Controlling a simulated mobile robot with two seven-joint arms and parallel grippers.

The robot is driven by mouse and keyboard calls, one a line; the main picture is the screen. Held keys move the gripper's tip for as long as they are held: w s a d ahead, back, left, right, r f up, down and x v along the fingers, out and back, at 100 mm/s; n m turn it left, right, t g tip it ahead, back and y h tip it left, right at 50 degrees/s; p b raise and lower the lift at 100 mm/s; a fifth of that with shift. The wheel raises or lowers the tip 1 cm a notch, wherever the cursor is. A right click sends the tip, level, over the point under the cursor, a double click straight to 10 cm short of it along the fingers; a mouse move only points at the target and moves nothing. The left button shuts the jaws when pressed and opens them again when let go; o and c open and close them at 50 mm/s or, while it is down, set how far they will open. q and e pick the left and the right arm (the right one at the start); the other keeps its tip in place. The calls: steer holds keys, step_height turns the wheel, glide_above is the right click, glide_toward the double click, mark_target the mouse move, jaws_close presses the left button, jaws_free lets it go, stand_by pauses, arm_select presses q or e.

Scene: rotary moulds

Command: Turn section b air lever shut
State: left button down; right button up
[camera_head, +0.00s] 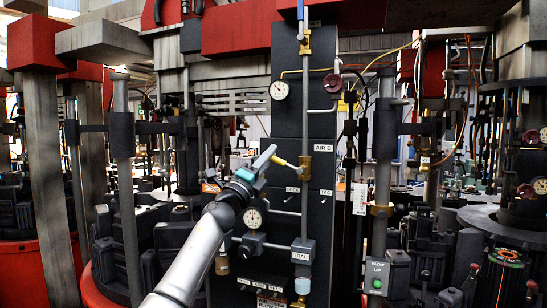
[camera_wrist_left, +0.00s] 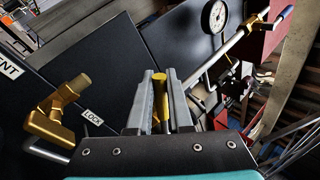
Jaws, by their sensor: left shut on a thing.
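The section b air lever (camera_head: 286,163) is a yellow handle on a brass valve (camera_head: 305,166) on the vertical pipe of the dark panel, just below the "AIR B" label (camera_head: 322,148). It points left and slightly up from the valve. My left gripper (camera_head: 271,160) reaches it from the lower left and is shut on its outer part. In the left wrist view the yellow lever (camera_wrist_left: 159,98) shows between the two grey fingers (camera_wrist_left: 160,88). The far side of the grip is hidden. My right gripper is in neither view.
A gauge (camera_head: 279,90) and a red handwheel (camera_head: 333,83) sit above, and another gauge (camera_head: 252,217) sits below by my arm. A blue-handled brass valve (camera_head: 304,42) is at the panel top. A grey post (camera_head: 383,160) stands right of the panel.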

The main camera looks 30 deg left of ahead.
arm_select(q)
steer(key=shift+a+f+n+y+b, duration=0.1)
steer(key=shift+f+n+y+b, duration=0.4)
steer(key=shift+n+y, duration=0.65)
steer(key=shift+a+f+n+y+b, duration=0.1)
steer(key=shift+f+n+y+b, duration=0.2)
steer(key=shift+f+n+y, duration=0.8)
steer(key=shift+a+f+n+y+b, duration=0.1)
steer(key=shift+n+y+b, duration=0.5)
steer(key=shift+n, duration=1.05)
steer(key=shift+f, duration=0.1)
steer(key=c, duration=0.8)
jaws_free()
steer(key=shift+c, duration=0.2)
steer(key=shift+s, duration=0.1)
steer(key=v, duration=1.5)
steer(key=shift+d, duration=0.15)
